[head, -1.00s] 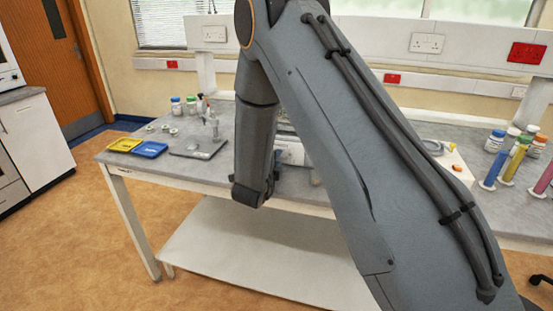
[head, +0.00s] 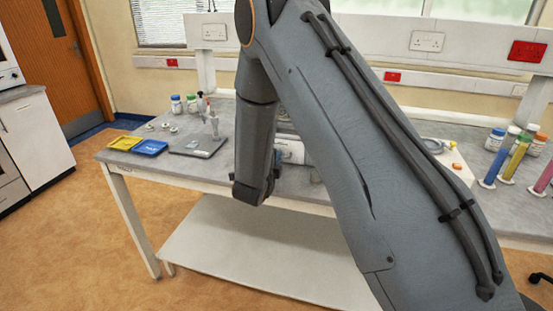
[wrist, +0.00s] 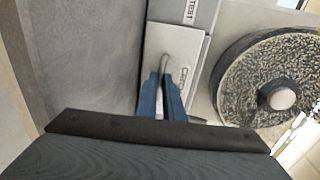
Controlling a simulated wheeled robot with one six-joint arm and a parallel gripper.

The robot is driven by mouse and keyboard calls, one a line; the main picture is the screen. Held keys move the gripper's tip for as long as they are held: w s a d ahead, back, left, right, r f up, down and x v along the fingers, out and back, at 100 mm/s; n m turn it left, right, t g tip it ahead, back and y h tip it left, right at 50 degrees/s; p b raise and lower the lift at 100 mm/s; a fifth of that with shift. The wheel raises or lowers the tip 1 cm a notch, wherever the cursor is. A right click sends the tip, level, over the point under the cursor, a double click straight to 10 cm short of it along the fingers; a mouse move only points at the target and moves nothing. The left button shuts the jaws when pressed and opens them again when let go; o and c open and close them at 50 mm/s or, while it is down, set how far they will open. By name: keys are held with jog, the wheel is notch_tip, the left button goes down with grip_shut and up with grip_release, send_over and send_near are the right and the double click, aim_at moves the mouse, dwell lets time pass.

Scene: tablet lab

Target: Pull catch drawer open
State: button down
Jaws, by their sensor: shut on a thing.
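The catch drawer (wrist: 185,48) is a pale panel with lettering along its right edge, only partly legible, in the upper middle of the wrist view. A slim metal handle stands on it. My gripper (wrist: 163,82) has its blue fingers shut on this handle. How far the drawer stands out cannot be told.
A round speckled drum (wrist: 265,80) with a pale hub is close right of the drawer. On the bench are yellow (head: 124,143) and blue trays (head: 150,147), and a balance-like stand (head: 200,146). Coloured cylinders (head: 515,158) stand at the right. Floor is clear in front.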

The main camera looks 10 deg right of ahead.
dwell(0.9)
jog(key=v, duration=0.2)
jog(key=f+v, duration=0.1)
jog(key=v, duration=0.5)
jog(key=shift+s+a+f, duration=0.1)
jog(key=shift+f, duration=0.2)
jog(key=c, duration=1.9)
grip_release()
jog(key=b+v, duration=0.2)
jog(key=v, duration=0.5)
jog(key=shift+s, duration=0.3)
